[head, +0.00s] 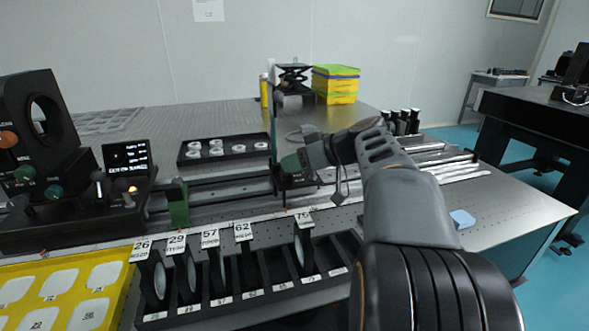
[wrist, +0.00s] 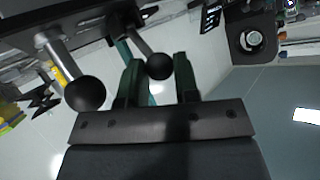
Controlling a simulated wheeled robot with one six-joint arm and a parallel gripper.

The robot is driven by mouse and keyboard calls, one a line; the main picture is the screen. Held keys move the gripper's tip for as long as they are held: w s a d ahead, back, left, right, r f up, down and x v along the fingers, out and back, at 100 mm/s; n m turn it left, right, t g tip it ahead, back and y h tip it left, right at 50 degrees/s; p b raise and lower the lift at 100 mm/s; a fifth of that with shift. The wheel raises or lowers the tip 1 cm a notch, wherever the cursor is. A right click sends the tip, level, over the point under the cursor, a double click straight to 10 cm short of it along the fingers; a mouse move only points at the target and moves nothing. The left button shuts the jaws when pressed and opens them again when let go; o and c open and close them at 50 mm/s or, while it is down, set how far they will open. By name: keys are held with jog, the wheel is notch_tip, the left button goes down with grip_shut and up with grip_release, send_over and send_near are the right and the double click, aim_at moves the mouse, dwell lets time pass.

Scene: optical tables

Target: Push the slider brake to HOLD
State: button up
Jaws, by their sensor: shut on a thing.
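The slider (head: 297,182) is a dark carriage on the rail, right of the middle of the bench in the head view. My gripper (head: 290,163) is at it, and the arm covers part of it. In the wrist view two levers with black ball knobs show. One ball knob (wrist: 158,66) sits between the green fingers of my gripper (wrist: 160,80), which are shut on it. The other ball knob (wrist: 85,93) is outside the fingers, to the left. I cannot tell which knob is the brake's, and no HOLD mark is readable.
A black rack of numbered upright plates (head: 225,297) stands in front of the rail. A yellow tray (head: 118,298) is at the front left. A control box with a small screen (head: 127,157) stands left. A black tray of rings (head: 190,161) lies behind the rail.

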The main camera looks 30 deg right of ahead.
dwell(0.3)
jog(key=o, duration=0.9)
jog(key=shift+s, duration=0.1)
jog(key=p+v, duration=0.3)
jog(key=v, duration=1)
jog(key=shift+s+d+r, duration=0.15)
jog(key=shift+s+d, duration=0.05)
jog(key=shift+d, duration=0.05)
